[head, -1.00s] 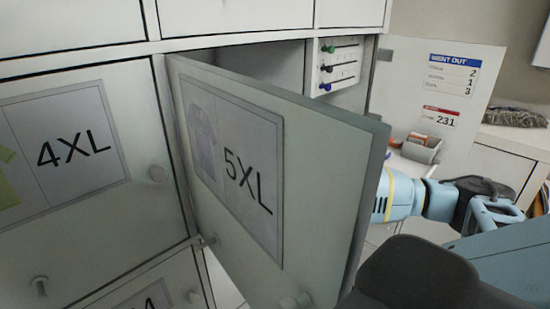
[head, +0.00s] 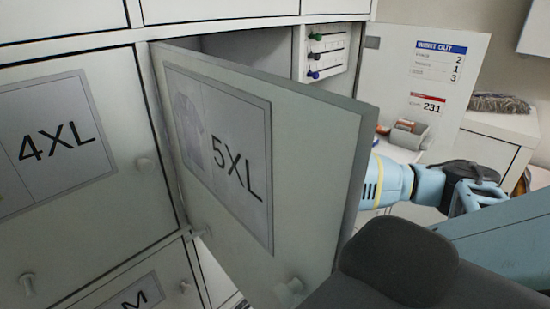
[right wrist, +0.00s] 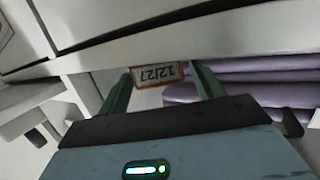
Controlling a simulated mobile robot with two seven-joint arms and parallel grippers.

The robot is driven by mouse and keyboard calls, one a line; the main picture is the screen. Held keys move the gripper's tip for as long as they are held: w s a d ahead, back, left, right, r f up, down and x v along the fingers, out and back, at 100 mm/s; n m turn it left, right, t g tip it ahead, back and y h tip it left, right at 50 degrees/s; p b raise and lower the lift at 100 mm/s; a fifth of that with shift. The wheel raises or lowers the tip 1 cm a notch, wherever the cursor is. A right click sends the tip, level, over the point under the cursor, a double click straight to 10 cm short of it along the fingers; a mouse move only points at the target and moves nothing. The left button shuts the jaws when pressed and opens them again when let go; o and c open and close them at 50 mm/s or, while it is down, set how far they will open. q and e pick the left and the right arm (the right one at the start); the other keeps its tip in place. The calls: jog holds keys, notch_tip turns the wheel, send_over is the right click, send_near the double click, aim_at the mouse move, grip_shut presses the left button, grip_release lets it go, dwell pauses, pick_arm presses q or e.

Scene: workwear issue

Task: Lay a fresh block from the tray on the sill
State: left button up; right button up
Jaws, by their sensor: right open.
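A grey holder (head: 411,138) with an orange-brown piece (head: 403,126) in it stands beyond the open 5XL door in the head view. I cannot tell whether it is the tray or whether the piece is a block. No sill can be made out for certain. My right gripper (right wrist: 160,74) is open in the right wrist view. A small orange-edged label reading 12/27 (right wrist: 157,76) appears upside down between its fingers, and I cannot tell whether they touch it. My left gripper is not in view.
The 5XL door (head: 310,155) swings out, hiding much of the open compartment. A 4XL door (head: 60,145) is shut at left. Another open door (head: 450,45) carries count notices. Purple folded cloth (right wrist: 250,85) lies beside the right gripper. A low white cabinet (head: 510,125) stands at right.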

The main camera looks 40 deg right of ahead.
jog(key=v, duration=1.1)
jog(key=shift+s, duration=0.25)
jog(key=shift+a, duration=0.1)
jog(key=s+a+f+n+g+y, duration=0.1)
jog(key=s+a+f+n+g, duration=0.15)
jog(key=a+f, duration=0.5)
jog(key=s+a+f+n+g+y, duration=0.1)
jog(key=s+a+f+g+y, duration=0.2)
jog(key=f, duration=0.7)
jog(key=s+a+f+n+g+y, duration=0.1)
jog(key=s+a+f+g, duration=0.3)
jog(key=s+f, duration=0.5)
jog(key=s+a+f+n+g, duration=0.1)
jog(key=s+a+f+g, duration=0.3)
jog(key=s, duration=0.8)
jog(key=w+a+f+t+y, duration=0.1)
jog(key=w+f+t, duration=0.5)
jog(key=f, duration=0.5)
jog(key=shift+a+t+y, duration=0.3)
jog(key=shift+a+t, duration=0.05)
jog(key=shift+t, duration=0.7)
jog(key=shift+w+f, duration=0.1)
jog(key=shift+w, duration=0.05)
